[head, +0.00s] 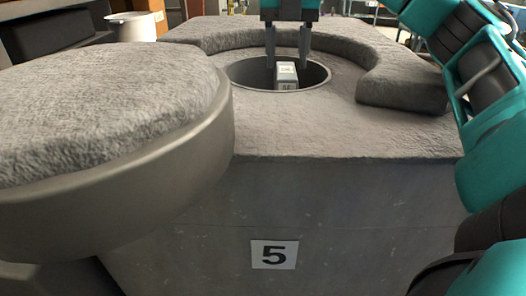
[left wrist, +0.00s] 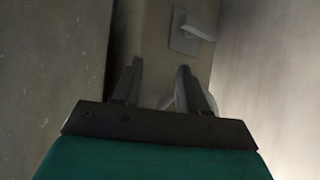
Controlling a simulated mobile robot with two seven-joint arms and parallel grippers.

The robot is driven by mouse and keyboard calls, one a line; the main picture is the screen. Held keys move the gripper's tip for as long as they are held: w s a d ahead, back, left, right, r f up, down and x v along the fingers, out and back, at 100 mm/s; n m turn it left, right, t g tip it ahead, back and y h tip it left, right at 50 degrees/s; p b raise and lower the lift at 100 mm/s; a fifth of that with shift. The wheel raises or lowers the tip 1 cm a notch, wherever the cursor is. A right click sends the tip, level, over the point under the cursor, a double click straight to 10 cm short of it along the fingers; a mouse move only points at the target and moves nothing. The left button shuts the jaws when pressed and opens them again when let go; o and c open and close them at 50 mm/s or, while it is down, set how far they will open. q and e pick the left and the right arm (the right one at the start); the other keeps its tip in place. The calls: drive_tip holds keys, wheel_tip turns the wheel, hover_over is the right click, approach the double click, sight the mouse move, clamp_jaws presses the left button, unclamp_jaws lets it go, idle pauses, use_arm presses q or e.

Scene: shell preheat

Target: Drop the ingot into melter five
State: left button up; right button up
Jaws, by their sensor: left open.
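Melter five (head: 350,200) is a grey block with a "5" label on its front and a round opening (head: 245,80) in its top. The ingot (head: 286,77), a small pale bar with a printed label, hangs upright in the opening.
A thick round lid (head: 100,130) with a fuzzy grey top stands swung aside to the left of the opening. A raised curved rim (head: 400,85) runs behind and right of it. A white bin (head: 132,27) stands at the back left. A metal handle (left wrist: 195,27) shows in the left wrist view.

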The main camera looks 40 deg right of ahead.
drive_tip(key=o, duration=0.4)
drive_tip(key=shift+r, duration=6.45)
